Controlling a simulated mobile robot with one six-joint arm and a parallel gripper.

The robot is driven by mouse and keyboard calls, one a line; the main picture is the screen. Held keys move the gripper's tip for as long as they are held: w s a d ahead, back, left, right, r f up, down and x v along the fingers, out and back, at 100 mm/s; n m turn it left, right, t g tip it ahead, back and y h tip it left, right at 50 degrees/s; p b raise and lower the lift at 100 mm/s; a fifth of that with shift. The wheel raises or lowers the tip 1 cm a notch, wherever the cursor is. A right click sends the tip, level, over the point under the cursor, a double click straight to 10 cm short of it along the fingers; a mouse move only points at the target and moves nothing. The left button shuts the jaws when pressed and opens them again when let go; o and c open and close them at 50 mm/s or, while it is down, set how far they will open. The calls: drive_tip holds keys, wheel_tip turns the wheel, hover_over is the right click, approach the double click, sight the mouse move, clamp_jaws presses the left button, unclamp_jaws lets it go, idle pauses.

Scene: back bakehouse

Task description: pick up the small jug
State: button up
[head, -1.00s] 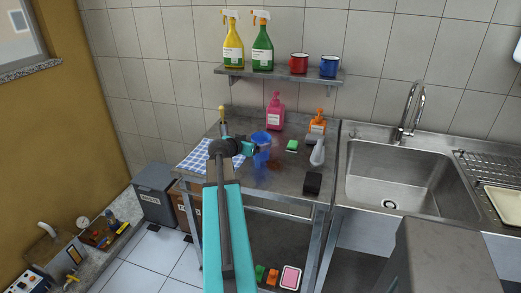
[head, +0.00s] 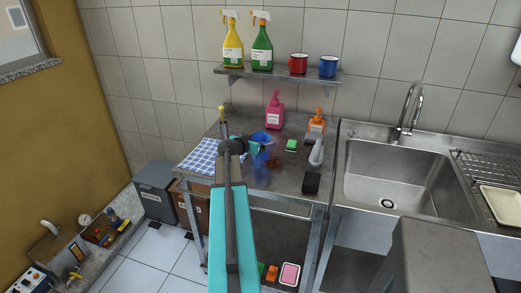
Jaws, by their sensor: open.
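A small blue vessel (head: 262,136), which I take for the small jug, stands on the metal table (head: 285,180) in the head view. My arm partly hides it, and I cannot make out a handle. My gripper (head: 259,147) is open, at the near side of the blue vessel and overlapping it in the picture. I cannot tell whether they touch. Nothing shows held in the jaws.
A pink pump bottle (head: 274,112), an orange-topped bottle (head: 316,126), a green sponge (head: 291,145), a grey object (head: 316,153) and a black block (head: 311,183) stand to the right. A checked cloth (head: 201,156) lies left. A shelf (head: 280,74) hangs above.

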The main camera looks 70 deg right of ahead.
drive_tip(key=c, duration=1.3)
drive_tip(key=shift+o, duration=0.2)
drive_tip(key=shift+r, duration=0.5)
drive_tip(key=s+a+r+b, duration=0.1)
drive_tip(key=a+r+b, duration=0.1)
drive_tip(key=a, duration=0.4)
drive_tip(key=s+a+r+b, duration=0.1)
drive_tip(key=a+b, duration=0.4)
drive_tip(key=a, duration=0.2)
drive_tip(key=shift+a+r, duration=0.2)
drive_tip(key=shift+r, duration=0.15)
drive_tip(key=shift+a+r+b, duration=0.1)
drive_tip(key=shift+a+b, duration=0.5)
drive_tip(key=shift+b, duration=2.1)
drive_tip(key=shift+s+a+r+b, duration=0.15)
drive_tip(key=shift+a+b, duration=0.45)
drive_tip(key=shift+b, duration=1.2)
